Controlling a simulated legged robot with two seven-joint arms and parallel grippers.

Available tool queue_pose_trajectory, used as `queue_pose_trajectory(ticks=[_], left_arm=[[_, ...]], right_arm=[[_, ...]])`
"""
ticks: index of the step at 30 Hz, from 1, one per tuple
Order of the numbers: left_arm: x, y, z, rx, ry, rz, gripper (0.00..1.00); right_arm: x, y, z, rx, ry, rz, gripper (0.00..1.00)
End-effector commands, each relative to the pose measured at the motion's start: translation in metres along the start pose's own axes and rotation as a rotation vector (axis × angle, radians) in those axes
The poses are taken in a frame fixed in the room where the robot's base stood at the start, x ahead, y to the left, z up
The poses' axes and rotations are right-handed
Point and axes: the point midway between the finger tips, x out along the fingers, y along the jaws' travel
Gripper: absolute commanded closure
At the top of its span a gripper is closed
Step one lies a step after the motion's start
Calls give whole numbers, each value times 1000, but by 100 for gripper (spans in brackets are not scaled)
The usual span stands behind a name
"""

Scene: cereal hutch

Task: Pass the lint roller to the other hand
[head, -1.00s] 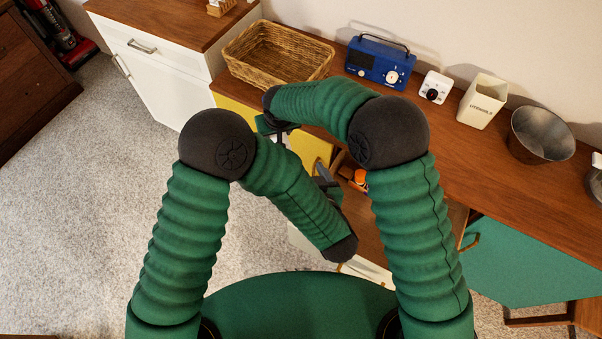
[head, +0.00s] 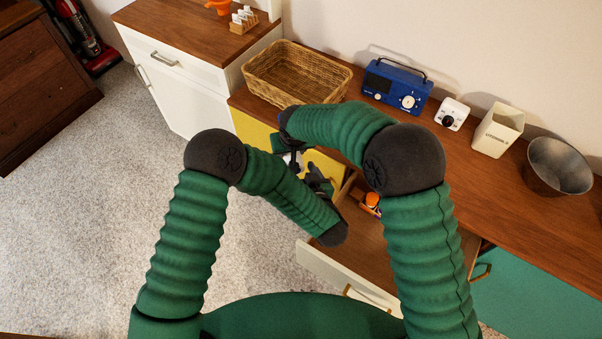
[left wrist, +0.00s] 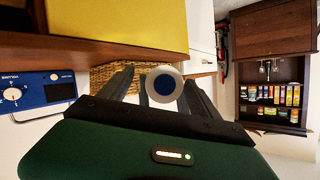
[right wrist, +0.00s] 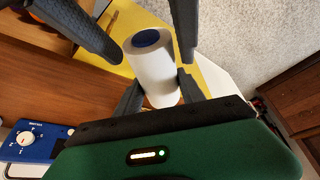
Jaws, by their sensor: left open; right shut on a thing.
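The lint roller (right wrist: 153,72) is a white cylinder with a blue core. In the right wrist view it stands out from between the fingers of my right gripper (right wrist: 160,94), which is shut on it. In the head view only a small white part of the roller (head: 293,160) shows between the arms. My left gripper (left wrist: 158,92) is open, and its wrist view shows the roller end-on (left wrist: 164,84) between its fingers. In the right wrist view, the left gripper's fingers (right wrist: 135,32) lie on both sides of the roller's far end. I cannot tell whether they touch it.
An open drawer (head: 345,275) with an orange item (head: 371,200) lies below the arms. A wicker basket (head: 297,75), blue radio (head: 396,86), white timer (head: 452,114), cream utensil holder (head: 498,131) and metal bin (head: 558,167) stand along the counter. Carpet is clear at left.

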Motion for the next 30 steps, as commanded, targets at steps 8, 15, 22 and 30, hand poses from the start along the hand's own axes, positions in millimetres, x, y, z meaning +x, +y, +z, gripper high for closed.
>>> queue_pose_trajectory(ticks=[8,15,22,30], left_arm=[[0,0,0,0,0,0,42],[0,1,0,0,-1,2,74],[-1,2,0,-1,0,6,98],[-1,1,0,-1,0,4,98]], right_arm=[[0,0,0,0,0,0,98],[0,-1,0,0,1,-2,98],[-1,-3,0,-1,2,-5,49],[0,-2,0,-1,1,-3,28]])
